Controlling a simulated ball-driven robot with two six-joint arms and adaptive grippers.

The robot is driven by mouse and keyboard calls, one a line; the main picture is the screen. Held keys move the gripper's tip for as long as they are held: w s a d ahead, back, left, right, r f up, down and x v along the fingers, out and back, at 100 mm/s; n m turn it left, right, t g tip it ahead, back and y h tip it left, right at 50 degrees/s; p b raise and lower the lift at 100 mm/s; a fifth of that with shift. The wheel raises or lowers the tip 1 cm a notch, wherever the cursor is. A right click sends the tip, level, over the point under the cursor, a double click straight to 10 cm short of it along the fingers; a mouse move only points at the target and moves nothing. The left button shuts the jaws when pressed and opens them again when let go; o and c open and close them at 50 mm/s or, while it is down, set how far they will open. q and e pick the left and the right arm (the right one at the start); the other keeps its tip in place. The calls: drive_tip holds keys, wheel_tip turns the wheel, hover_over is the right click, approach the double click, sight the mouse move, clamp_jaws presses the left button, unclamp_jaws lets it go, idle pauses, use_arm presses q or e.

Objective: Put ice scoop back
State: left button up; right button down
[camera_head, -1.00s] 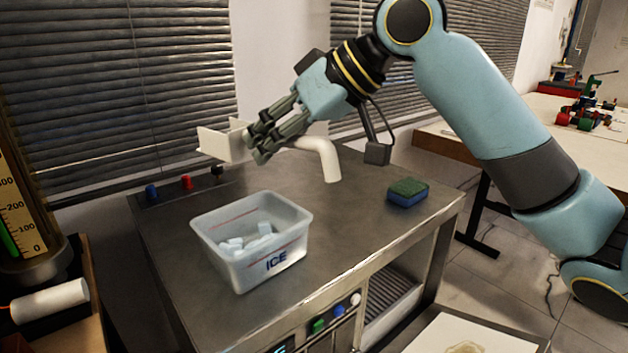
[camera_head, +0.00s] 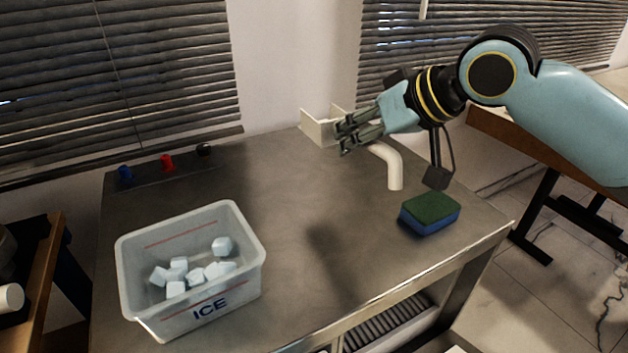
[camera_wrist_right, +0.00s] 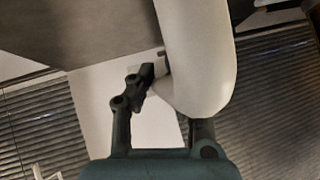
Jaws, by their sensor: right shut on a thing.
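The ice scoop is cream-white, with a squared pan (camera_head: 325,130) and a thick, downward-bent handle (camera_head: 392,165). My right gripper (camera_head: 345,136) is shut on the scoop between pan and handle end, near the back of the steel counter (camera_head: 290,200). The scoop appears held above the counter; the exact gap is unclear. In the right wrist view the pale handle (camera_wrist_right: 198,50) passes close to the camera and hides part of the fingers. The clear ice bin (camera_head: 235,295), marked ICE, stands at front left with several ice cubes (camera_head: 190,275). My left gripper is out of view.
A green and blue sponge (camera_head: 430,213) lies on the counter at right, below my wrist. A strip with blue, red and black knobs (camera_head: 167,162) runs along the back left. The middle of the counter is clear. Window blinds (camera_head: 110,70) hang behind.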

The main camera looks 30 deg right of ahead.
drive_tip(key=x, duration=0.4)
drive_tip(key=b+x, duration=0.1)
drive_tip(key=x, duration=0.8)
drive_tip(key=shift+d+f, duration=0.25)
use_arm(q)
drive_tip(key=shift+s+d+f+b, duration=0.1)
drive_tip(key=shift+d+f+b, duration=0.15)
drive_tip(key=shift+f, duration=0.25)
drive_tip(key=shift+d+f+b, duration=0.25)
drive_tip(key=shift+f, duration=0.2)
use_arm(e)
drive_tip(key=shift+f, duration=2)
drive_tip(key=shift+f, duration=0.15)
drive_tip(key=c, duration=1.3)
unclamp_jaws()
drive_tip(key=shift+c, duration=0.2)
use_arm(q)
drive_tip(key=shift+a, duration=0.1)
